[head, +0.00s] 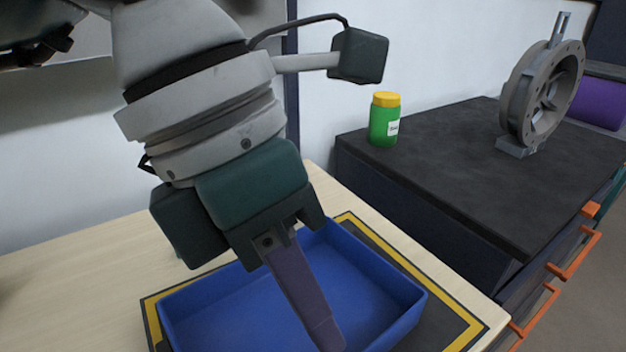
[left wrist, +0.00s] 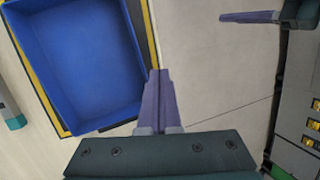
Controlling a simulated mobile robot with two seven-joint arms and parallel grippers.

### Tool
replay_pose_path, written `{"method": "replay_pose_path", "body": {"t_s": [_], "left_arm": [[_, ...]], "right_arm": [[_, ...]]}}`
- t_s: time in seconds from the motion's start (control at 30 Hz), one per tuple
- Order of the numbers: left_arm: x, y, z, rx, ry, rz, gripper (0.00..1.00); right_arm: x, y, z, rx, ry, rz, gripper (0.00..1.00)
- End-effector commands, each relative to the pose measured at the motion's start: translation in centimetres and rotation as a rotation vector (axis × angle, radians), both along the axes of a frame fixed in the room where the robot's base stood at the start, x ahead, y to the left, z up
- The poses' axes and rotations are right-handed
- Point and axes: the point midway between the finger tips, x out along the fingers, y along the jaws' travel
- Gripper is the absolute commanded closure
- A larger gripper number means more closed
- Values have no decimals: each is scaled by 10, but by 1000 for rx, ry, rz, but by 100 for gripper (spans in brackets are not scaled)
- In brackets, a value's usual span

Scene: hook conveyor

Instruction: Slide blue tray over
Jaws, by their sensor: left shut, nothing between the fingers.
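The blue tray (head: 365,285) is empty and lies on a dark mat with a yellow border (head: 455,315); its near side is cut off in the head view. It also fills the upper left of the left wrist view (left wrist: 80,60). My left gripper (head: 328,342) points down with its purple fingers shut and empty, hiding part of the tray in the head view. In the left wrist view its fingertips (left wrist: 159,76) are just outside the tray's right wall; I cannot tell if they touch. My right gripper (left wrist: 250,17) shows at the upper right there, its opening unclear.
The mat is on a light wooden table (head: 90,265), clear on the left. A dark cabinet (head: 450,180) with orange handles adjoins on the right. It carries a green jar with a yellow lid (head: 384,120) and a grey metal flanged part (head: 540,95).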

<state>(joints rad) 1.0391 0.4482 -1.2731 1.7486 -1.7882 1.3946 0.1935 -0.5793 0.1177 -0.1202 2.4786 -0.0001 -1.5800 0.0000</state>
Motion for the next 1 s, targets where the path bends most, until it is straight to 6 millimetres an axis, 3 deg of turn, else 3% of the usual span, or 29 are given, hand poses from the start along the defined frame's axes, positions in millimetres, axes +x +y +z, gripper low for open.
{"method": "replay_pose_path", "body": {"t_s": [0.03,0.1,0.2,0.43,0.8,1.0], "left_arm": [[16,26,-27,120,-45,8,100],[29,55,-36,249,-83,19,100],[39,79,-39,351,-110,33,100],[40,84,-60,376,-110,35,100],[39,83,-139,373,-109,33,100],[23,108,-133,371,-112,34,100]], "right_arm": [[0,0,-24,1,0,-1,50],[0,0,-32,1,-1,-1,50],[0,0,-35,1,-1,-1,50],[0,0,-31,1,-1,-1,50],[0,0,-35,0,-1,0,50],[0,-1,-17,-5,-1,3,50]]}}
